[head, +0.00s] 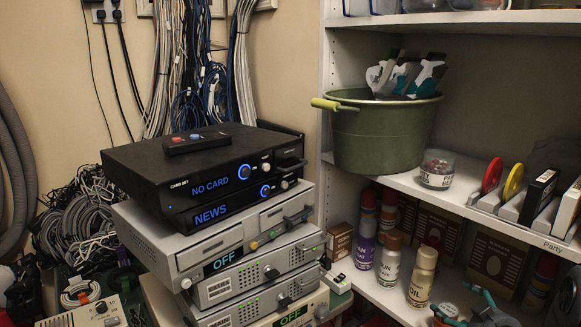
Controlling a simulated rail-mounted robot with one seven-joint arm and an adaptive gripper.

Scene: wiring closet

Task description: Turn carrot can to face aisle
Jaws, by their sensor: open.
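I cannot pick out a carrot can in the head view; no label I can make out shows a carrot. Several upright cans or bottles stand on the lower shelf: a purple one (363,247), a brown-capped one (390,257) and a gold-capped one (422,281). Their label text is too small to read surely. Red-capped cans (389,213) stand behind them, partly hidden. A round-topped item (447,311) sits low at the front, and its side is hidden. I do not see my gripper in this view.
A stack of electronic boxes (222,247) stands left of the shelving, with a remote (197,140) on top. A green bucket (384,135) and a glass jar (437,170) sit on the middle shelf (460,202). Teal-handled tools (480,296) clutter the lower right front.

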